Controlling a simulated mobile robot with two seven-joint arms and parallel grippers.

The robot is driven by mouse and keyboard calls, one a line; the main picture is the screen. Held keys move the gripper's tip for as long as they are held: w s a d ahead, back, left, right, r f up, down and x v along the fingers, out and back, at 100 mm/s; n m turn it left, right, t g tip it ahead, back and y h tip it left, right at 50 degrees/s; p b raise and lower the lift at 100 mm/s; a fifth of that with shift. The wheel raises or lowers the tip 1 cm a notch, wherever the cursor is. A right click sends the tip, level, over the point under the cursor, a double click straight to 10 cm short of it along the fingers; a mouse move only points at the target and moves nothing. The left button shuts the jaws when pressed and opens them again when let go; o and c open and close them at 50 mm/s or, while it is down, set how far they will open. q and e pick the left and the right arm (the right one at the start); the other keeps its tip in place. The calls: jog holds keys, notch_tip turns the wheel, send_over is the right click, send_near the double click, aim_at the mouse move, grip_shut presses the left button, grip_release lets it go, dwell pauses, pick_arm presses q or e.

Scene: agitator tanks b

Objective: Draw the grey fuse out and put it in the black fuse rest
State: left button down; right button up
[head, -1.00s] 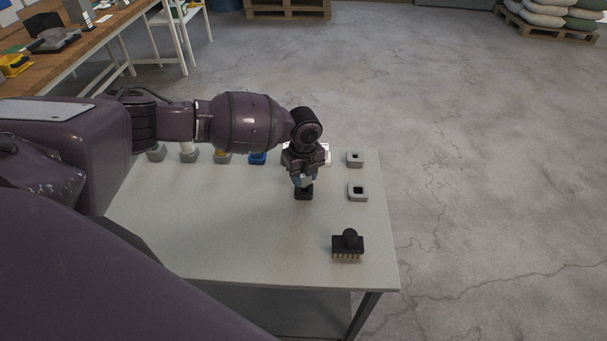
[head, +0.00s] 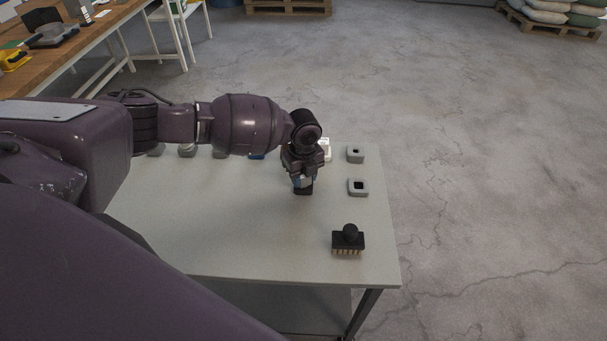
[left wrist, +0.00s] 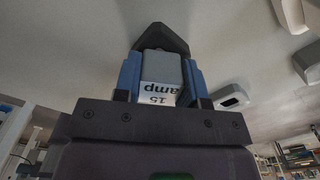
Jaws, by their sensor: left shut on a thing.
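My left gripper (head: 303,181) is shut on the grey fuse (left wrist: 161,67), which shows between the blue fingertips in the left wrist view with a white "15 amp" label. The black fuse rest (head: 303,190) is directly beneath the fingers on the table in the head view, partly covered by them. Its black top also shows past the fuse's end in the left wrist view (left wrist: 162,37). The fuse lines up with the rest; I cannot tell whether it is inside it. My right gripper is not in view.
Two grey square sockets (head: 358,187) (head: 355,154) stand to the right on the pale table (head: 250,230). A black knobbed block with pins (head: 348,241) lies near the front right. A white piece (head: 325,148) and a row of holders (head: 187,151) stand behind my arm.

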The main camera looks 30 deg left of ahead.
pick_arm(q)
jog(key=c, duration=0.6)
grip_release()
jog(key=shift+r, duration=0.25)
notch_tip(320, 180, up, 10)
jog(key=shift+r+p, duration=0.2)
jog(key=shift+p, duration=0.3)
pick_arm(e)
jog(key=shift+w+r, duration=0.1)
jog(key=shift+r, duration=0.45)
